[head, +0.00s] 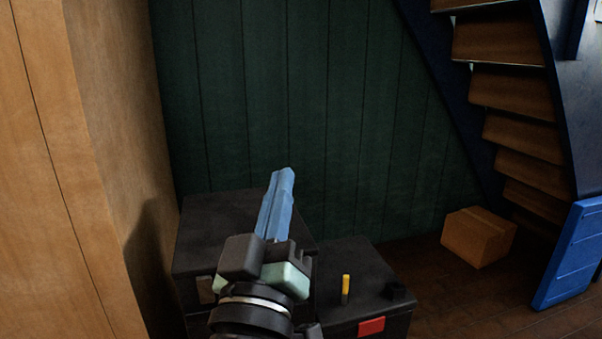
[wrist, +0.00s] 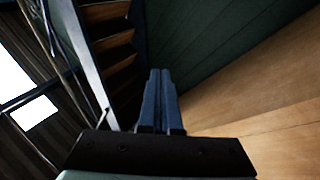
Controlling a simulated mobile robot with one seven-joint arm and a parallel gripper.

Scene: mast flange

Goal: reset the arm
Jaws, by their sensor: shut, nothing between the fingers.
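My gripper (head: 286,172) is in the middle of the head view, its blue fingers pointing up and away in front of the green panelled wall. The fingers are together with nothing between them. In the wrist view my gripper (wrist: 160,72) also shows its two blue fingers side by side and shut. It is in the air and touches nothing that I can see. My gripper and wrist hide part of the dark boxes below.
A tall wooden panel (head: 110,130) stands close on the left. A large dark box (head: 215,225) and a lower one (head: 345,262) with a yellow piece (head: 346,285) and red patch (head: 371,327) lie below. A cardboard box (head: 478,238) and stairs (head: 510,95) are right.

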